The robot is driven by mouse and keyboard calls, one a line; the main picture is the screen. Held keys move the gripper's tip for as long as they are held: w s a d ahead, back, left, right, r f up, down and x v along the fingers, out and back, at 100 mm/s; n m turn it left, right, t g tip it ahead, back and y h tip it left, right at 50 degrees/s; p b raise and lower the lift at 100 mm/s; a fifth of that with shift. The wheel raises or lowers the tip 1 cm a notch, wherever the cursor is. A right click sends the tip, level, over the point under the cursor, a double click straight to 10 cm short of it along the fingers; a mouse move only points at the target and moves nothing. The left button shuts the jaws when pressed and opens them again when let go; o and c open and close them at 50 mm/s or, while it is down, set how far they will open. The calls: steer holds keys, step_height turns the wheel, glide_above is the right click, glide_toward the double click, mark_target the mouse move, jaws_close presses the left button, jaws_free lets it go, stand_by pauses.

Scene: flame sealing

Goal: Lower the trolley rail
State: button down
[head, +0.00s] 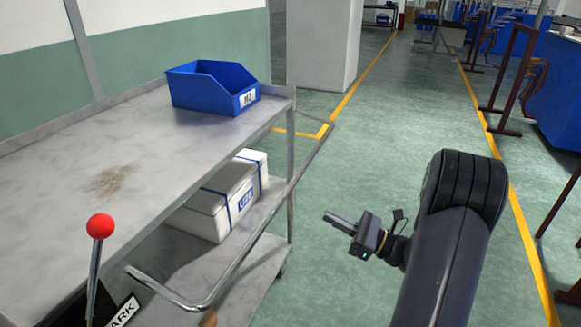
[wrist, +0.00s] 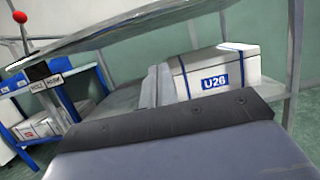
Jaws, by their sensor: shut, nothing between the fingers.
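The trolley (head: 60,200) has a grey top shelf and a lower shelf and fills the left of the head view. Its rail (head: 272,208), a bent metal bar, runs along the side facing me, outside and below the top shelf edge. My gripper (head: 333,219) is shut and empty, to the right of the rail and apart from it in the picture. In the wrist view, its closed fingers (wrist: 157,86) point toward the trolley's side. I cannot make out the rail clearly there.
A red-knobbed lever (head: 100,226) stands at the trolley's near end beside a partly cut-off label (head: 122,312). A blue bin (head: 212,86) sits on the top shelf.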

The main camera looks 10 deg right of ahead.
steer(key=r+x, duration=0.2)
steer(key=x, duration=0.8)
steer(key=shift+s+d+b, duration=0.15)
steer(key=shift+d+b, duration=0.1)
steer(key=shift+b, duration=0.15)
steer(key=shift+f, duration=0.15)
